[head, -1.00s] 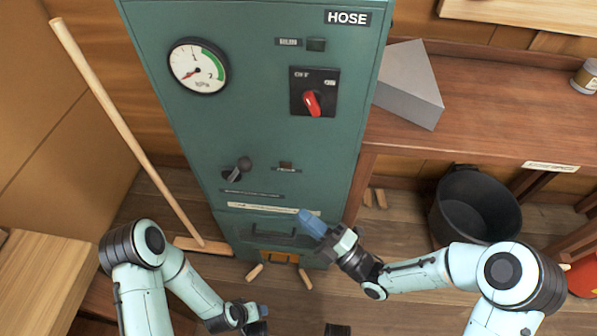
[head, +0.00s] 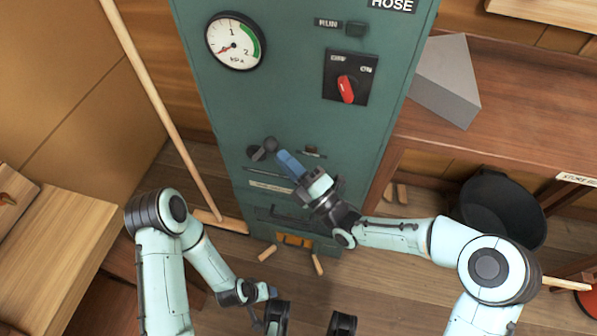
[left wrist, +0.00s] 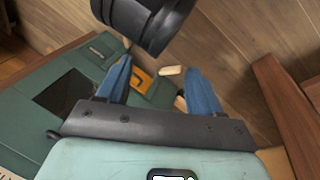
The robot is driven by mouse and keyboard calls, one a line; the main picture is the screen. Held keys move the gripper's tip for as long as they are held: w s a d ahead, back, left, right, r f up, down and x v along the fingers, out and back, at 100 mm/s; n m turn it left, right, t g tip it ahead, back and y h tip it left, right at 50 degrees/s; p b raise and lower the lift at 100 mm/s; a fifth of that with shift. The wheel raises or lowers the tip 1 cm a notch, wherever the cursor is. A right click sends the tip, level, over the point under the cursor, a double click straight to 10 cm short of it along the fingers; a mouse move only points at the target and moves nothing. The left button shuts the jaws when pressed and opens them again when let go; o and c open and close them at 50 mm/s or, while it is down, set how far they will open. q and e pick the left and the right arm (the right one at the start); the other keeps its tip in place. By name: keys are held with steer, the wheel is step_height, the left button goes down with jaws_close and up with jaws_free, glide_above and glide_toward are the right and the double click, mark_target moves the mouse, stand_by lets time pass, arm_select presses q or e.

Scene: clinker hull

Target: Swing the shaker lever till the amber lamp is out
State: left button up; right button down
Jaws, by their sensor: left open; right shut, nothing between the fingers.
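The lever (head: 270,144) is a short dark lever with a round knob, on the lower front of the green cabinet (head: 300,100). I take it for the shaker lever. My right gripper (head: 289,163) is shut and empty, its blue fingertips just right of and below the knob; I cannot tell if they touch it. A small dark fitting (head: 311,150) sits to the right of the lever. No lit amber lamp is clear to me. My left gripper (head: 272,292) is low, near the cabinet's foot; the left wrist view shows its blue fingers (left wrist: 160,88) apart.
A pressure gauge (head: 236,41) and a red rotary switch (head: 346,88) are higher on the cabinet. An orange part (head: 295,240) shows at its foot. A broom (head: 160,105) leans at left. A workbench (head: 510,130) and black bucket (head: 500,210) stand at right.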

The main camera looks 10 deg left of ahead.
steer(key=shift+w+a+r, duration=0.1)
steer(key=shift+a, duration=0.05)
stand_by(0.3)
steer(key=shift+a+r+n+g+h+p, duration=0.3)
steer(key=shift+a+r+n+g+h, duration=0.25)
steer(key=shift+a+r, duration=0.3)
arm_select(q)
steer(key=s+d+r+g+h+p, duration=0.1)
steer(key=s+d+r+g+p, duration=0.2)
steer(key=s+r+p, duration=0.3)
steer(key=shift+s+d+r+m, duration=0.35)
steer(key=shift+s+r, duration=0.4)
steer(key=shift+s, duration=0.4)
arm_select(e)
steer(key=a+r+n+g+h, duration=0.2)
steer(key=a+h, duration=0.6)
steer(key=a, duration=0.4)
steer(key=shift+w+a+r+n+g+h, duration=0.2)
steer(key=shift+r+n+g+h, duration=0.15)
steer(key=shift+n+g, duration=0.65)
steer(key=shift+f, duration=0.1)
